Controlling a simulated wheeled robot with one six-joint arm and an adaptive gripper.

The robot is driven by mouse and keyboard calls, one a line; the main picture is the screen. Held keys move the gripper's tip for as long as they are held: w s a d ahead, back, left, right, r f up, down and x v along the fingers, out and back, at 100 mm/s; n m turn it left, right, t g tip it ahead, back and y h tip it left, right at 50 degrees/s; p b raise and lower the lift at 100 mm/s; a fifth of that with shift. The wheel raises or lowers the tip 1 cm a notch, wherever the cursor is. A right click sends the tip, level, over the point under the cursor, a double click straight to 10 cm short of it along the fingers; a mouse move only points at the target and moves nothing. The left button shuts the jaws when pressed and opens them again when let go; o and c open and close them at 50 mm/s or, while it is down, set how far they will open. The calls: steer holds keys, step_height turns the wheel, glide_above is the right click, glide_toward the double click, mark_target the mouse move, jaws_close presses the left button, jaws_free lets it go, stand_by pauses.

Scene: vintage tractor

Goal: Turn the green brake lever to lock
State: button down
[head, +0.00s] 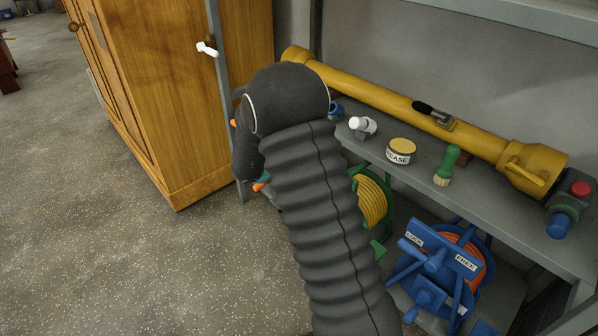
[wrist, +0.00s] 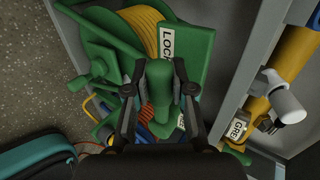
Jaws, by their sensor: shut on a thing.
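The green hose reel (wrist: 199,60) carries a coiled yellow hose (wrist: 143,30) and has a white LOCK label (wrist: 168,42) on its plate. The green brake lever (wrist: 161,88) lies between the fingers of my gripper (wrist: 160,72), which is shut on it. The visible end of the lever is just below and left of the LOCK label in the wrist view. A second pale label beside the lever is mostly hidden by a finger. In the head view the green reel (head: 388,215) shows partly behind my dark arm sleeve, which hides my gripper and the lever.
A blue reel (head: 432,262) with LOCK and FREE labels stands to the right under the grey shelf. The shelf holds a yellow tube (head: 385,97), a grease tin (head: 401,151) and a green brush (head: 447,166). A wooden cabinet (head: 150,85) stands left. Open floor lies front left.

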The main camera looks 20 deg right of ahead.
steer(key=c, duration=1)
jaws_free()
steer(key=shift+o, duration=0.2)
steer(key=v, duration=1.2)
